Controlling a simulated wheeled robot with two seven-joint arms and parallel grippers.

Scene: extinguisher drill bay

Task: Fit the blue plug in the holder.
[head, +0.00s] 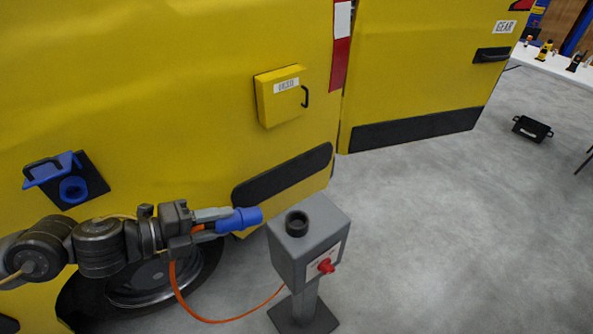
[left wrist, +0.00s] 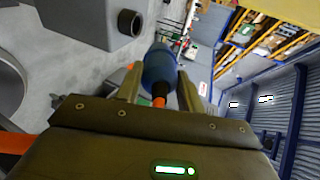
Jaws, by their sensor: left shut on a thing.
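The blue plug (head: 245,219) is in my left gripper (head: 224,220), which is shut on it. The plug lies about level and its free end points right in the head view, towards the holder. In the left wrist view the plug (left wrist: 160,66) sits between the two fingers, with an orange cable behind it. The holder (head: 297,223) is a black round cup on top of a grey post box, open upwards. It also shows in the left wrist view (left wrist: 130,22). The plug is apart from it, a little to its left. My right gripper is not in view.
The grey box (head: 292,260) stands on a post and has a red knob (head: 326,266). The orange cable (head: 215,320) hangs from my gripper to the post. A yellow vehicle with an open blue socket (head: 73,189) fills the left. Grey floor at right is mostly clear.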

